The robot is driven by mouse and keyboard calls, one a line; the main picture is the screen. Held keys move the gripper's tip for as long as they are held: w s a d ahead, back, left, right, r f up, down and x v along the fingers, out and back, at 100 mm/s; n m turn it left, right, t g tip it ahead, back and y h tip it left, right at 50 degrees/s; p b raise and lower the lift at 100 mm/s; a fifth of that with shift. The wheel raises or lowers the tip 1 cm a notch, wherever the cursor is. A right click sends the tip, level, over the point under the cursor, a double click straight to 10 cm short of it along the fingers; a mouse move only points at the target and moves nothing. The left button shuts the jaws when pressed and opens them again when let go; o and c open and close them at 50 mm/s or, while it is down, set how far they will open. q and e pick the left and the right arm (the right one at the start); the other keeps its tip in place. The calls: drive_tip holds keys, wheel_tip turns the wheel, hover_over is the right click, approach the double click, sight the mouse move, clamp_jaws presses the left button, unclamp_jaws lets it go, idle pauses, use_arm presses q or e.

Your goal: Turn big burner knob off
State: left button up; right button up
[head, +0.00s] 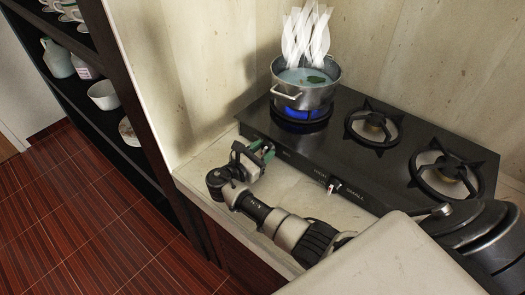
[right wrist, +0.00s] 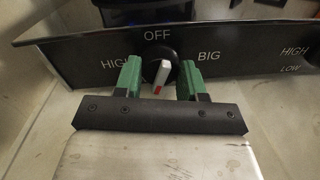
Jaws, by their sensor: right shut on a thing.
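The big burner knob (right wrist: 163,72) is a round knob with a pale pointer bar and a red mark near its lower end. It sits on the stove's front panel below the word OFF, with HIGH at left and BIG at right. My right gripper (right wrist: 160,78) has its green fingers on either side of the knob and is shut on it. In the head view, the right gripper (head: 263,152) is at the left end of the stove front and hides the knob. A blue flame (head: 301,111) burns under the pot. My left gripper is out of view.
A steaming metal pot (head: 308,95) stands on the left burner of the black stove (head: 335,130). Two bare burners are to its right. A second knob (head: 334,186) is on the front panel. Bare counter (head: 213,167) lies left of the stove, beside a dark shelf.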

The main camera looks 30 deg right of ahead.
drive_tip(key=shift+m, duration=0.3)
drive_tip(key=shift+f+m+b, duration=0.1)
drive_tip(key=shift+m+b, duration=0.3)
drive_tip(key=shift+m, duration=0.6)
drive_tip(key=shift+s+m+b, duration=0.1)
drive_tip(key=shift+m+b, duration=0.75)
drive_tip(key=shift+m, duration=1.25)
drive_tip(key=o, duration=0.9)
drive_tip(key=shift+o, duration=0.2)
drive_tip(key=shift+a, duration=0.1)
